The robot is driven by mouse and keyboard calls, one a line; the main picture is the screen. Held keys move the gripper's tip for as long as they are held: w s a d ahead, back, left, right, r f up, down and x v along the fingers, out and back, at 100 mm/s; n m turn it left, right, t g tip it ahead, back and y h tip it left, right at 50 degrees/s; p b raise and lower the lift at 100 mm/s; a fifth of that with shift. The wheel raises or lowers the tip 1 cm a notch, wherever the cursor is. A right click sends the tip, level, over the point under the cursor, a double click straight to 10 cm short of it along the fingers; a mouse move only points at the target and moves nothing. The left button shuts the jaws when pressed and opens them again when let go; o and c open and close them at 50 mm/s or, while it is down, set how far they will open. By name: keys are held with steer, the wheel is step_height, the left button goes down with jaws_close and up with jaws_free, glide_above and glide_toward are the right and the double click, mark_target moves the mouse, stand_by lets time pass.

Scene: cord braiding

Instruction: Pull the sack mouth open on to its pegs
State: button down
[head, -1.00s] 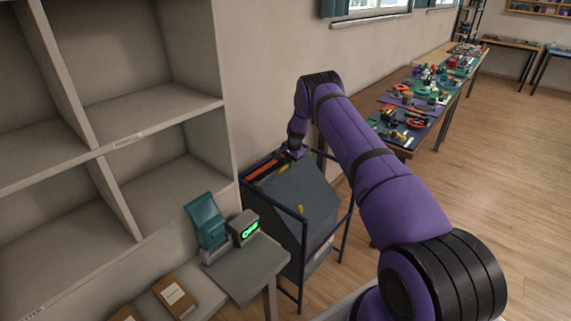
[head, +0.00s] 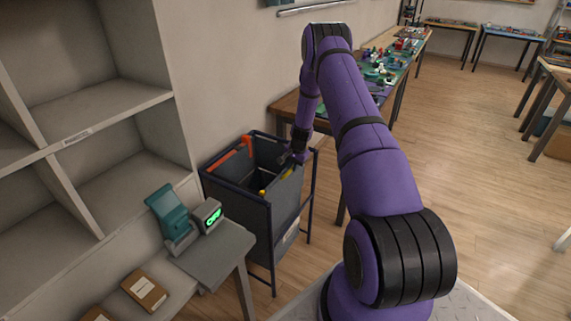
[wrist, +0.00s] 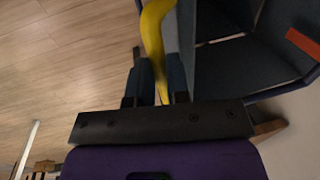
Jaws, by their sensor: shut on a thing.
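The dark grey sack (head: 238,218) hangs in a dark blue tubular frame, and its mouth shows a dark open interior. My gripper (head: 291,158) is at the right side of the mouth. In the wrist view my gripper (wrist: 155,85) is shut on a yellow strap (wrist: 153,32), which runs up between the two fingers. The yellow strap (head: 288,173) also shows just below the gripper in the head view. Another small yellow piece (head: 262,192) is at the near rim. Orange pieces (head: 247,141) lie along the far left rim. I cannot make out whether any loop sits on a peg.
Shelving (head: 105,150) stands to the left. A grey side table (head: 217,258) with a teal device (head: 172,214) and a green-lit display (head: 213,216) is just in front of the sack. A cluttered bench (head: 385,68) stands behind. Open floor lies to the right.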

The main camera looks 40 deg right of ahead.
steer(key=shift+s+d, duration=0.15)
steer(key=shift+s, duration=0.05)
steer(key=c, duration=1.1)
jaws_free()
steer(key=shift+s, duration=0.1)
step_height(320, 180, up, 11)
steer(key=s, duration=0.1)
steer(key=shift+s+d+f, duration=0.2)
steer(key=shift+s+d, duration=0.15)
steer(key=shift+s, duration=0.05)
